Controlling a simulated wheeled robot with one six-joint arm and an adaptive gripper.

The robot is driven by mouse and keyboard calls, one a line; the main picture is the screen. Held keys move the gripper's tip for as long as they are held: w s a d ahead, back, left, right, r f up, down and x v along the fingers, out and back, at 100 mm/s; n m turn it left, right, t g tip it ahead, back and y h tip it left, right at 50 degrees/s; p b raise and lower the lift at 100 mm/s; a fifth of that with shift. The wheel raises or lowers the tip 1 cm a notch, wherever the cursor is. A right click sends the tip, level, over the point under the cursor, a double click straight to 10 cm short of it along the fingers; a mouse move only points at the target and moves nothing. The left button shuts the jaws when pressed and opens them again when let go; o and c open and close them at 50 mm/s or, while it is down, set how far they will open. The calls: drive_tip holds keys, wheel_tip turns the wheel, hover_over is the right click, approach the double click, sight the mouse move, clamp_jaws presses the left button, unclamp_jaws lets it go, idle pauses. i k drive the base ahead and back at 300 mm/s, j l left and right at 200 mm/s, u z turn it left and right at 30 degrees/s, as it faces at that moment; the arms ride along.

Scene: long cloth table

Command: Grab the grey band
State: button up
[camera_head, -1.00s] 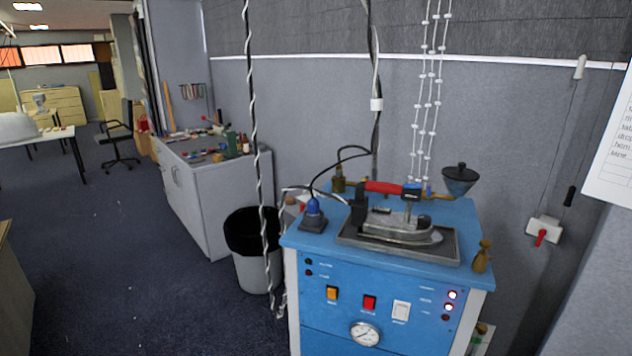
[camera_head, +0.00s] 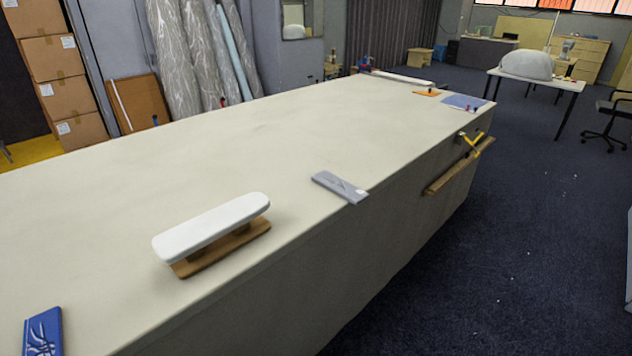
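A flat grey piece (camera_head: 340,187) with a small light mark lies at the right edge of the long cloth table (camera_head: 200,150), its near end at the edge. It may be the grey band; at this distance I cannot be sure. My gripper is not in view.
A white padded sleeve board (camera_head: 212,227) on a wooden base stands nearer on the table. A blue piece (camera_head: 43,332) lies at the front left. An orange piece (camera_head: 425,93) and a bluish sheet (camera_head: 463,102) lie at the far end. Blue carpet (camera_head: 500,250) is clear to the right.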

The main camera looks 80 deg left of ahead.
sight(354, 195)
drive_tip(key=u, duration=1.95)
drive_tip(key=i+l+z, duration=0.2)
drive_tip(key=i+l, duration=0.25)
drive_tip(key=i, duration=0.15)
drive_tip(key=i+l+z, duration=0.15)
drive_tip(key=z, duration=0.25)
drive_tip(key=i+l+z, duration=0.1)
drive_tip(key=i+z, duration=0.3)
drive_tip(key=i+l+u, duration=0.35)
drive_tip(key=k+j, duration=0.05)
